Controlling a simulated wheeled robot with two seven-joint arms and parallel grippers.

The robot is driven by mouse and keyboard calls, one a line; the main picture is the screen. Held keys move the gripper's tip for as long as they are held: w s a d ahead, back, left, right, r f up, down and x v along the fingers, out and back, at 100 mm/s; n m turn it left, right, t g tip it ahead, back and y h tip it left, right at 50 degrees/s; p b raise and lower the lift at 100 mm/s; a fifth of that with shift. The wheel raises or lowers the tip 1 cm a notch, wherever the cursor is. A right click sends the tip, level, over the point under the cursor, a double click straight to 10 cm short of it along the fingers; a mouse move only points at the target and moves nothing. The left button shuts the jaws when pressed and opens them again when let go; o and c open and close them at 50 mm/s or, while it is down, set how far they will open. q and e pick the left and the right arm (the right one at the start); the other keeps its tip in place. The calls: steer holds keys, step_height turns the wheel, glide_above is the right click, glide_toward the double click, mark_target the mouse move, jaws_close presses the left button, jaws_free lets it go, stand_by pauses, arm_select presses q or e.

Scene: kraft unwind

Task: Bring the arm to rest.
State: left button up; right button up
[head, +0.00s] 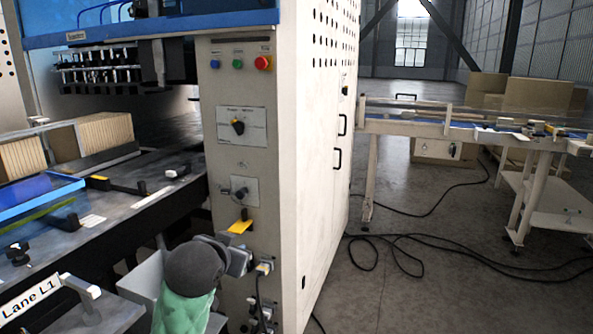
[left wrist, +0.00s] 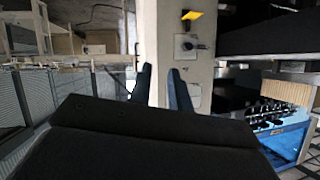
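My arm, with a green sleeve and a dark round joint, rises from the bottom of the head view in front of the machine's control column (head: 240,160). Its gripper fingers cannot be made out there. In the left wrist view, my left gripper (left wrist: 160,84) has two dark fingers apart with nothing between them. The pale column shows beyond the gap, with a yellow tag (left wrist: 192,15) and a black switch (left wrist: 188,46) to the right of the fingertips. That view looks upside down. My right gripper is not in view.
The machine bed (head: 120,205) with a blue tray (head: 35,200) and stacked cardboard (head: 105,132) is at left. A "Lane L1" sign (head: 30,300) stands bottom left. A conveyor table (head: 480,125) is at right. Black cables (head: 400,240) lie on the otherwise open floor.

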arm_select(q)
steer(key=s+f+g, duration=0.2)
steer(key=s+f, duration=0.2)
steer(key=f, duration=0.3)
steer(key=s+f+g, duration=0.1)
steer(key=s+f, duration=0.2)
steer(key=f, duration=0.5)
steer(key=s+f+n+g+p, duration=0.1)
steer(key=s+f+g, duration=0.3)
steer(key=s+f, duration=0.8)
steer(key=s+f+g, duration=0.3)
steer(key=s+f, duration=1)
steer(key=s, duration=0.5)
steer(key=shift+f+n+g+p, duration=0.15)
steer(key=shift+n+g+p, duration=0.25)
